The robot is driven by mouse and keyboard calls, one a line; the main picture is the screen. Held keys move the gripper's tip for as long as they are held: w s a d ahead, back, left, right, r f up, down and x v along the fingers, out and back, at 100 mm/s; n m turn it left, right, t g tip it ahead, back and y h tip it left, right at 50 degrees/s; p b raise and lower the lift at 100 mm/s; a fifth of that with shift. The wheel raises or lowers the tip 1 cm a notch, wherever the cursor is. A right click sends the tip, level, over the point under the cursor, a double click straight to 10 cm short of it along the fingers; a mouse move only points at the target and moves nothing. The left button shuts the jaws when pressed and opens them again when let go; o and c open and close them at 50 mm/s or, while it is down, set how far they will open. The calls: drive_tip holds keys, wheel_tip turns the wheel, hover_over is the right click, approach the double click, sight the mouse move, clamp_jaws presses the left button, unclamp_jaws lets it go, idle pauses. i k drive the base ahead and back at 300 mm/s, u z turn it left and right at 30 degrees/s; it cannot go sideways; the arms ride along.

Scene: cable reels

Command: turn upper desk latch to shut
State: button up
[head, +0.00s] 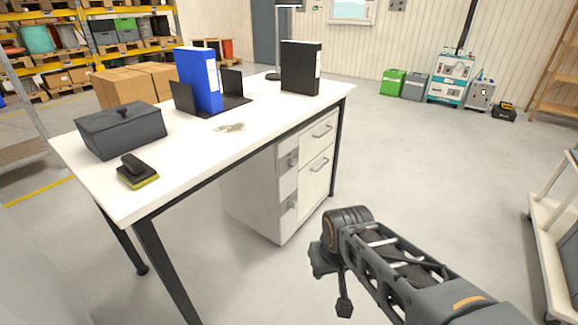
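The white desk (225,145) has a white drawer cabinet (250,185) under its far end. Two drawers with metal handles face right. Beside them a grey strip carries the upper desk latch (292,161), a small grey piece, and a similar lower latch (291,203) below it. Both are too small to tell how they are turned. My gripper (333,288) is in front of and below the cabinet in the picture, pointing down and apart from the latches. Its fingers are partly hidden by the wrist, so I cannot tell its opening. Nothing shows in it.
On the desk are a dark lidded box (122,132), a brush (137,174), a blue binder (197,80) in a black holder, keys (230,128) and a black binder (301,68). The floor right of the desk is clear. A white cart (553,240) stands at the right edge.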

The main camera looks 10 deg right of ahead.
sight(291, 163)
drive_tip(key=u, duration=0.35)
drive_tip(key=i, duration=1.1)
drive_tip(key=z, duration=0.35)
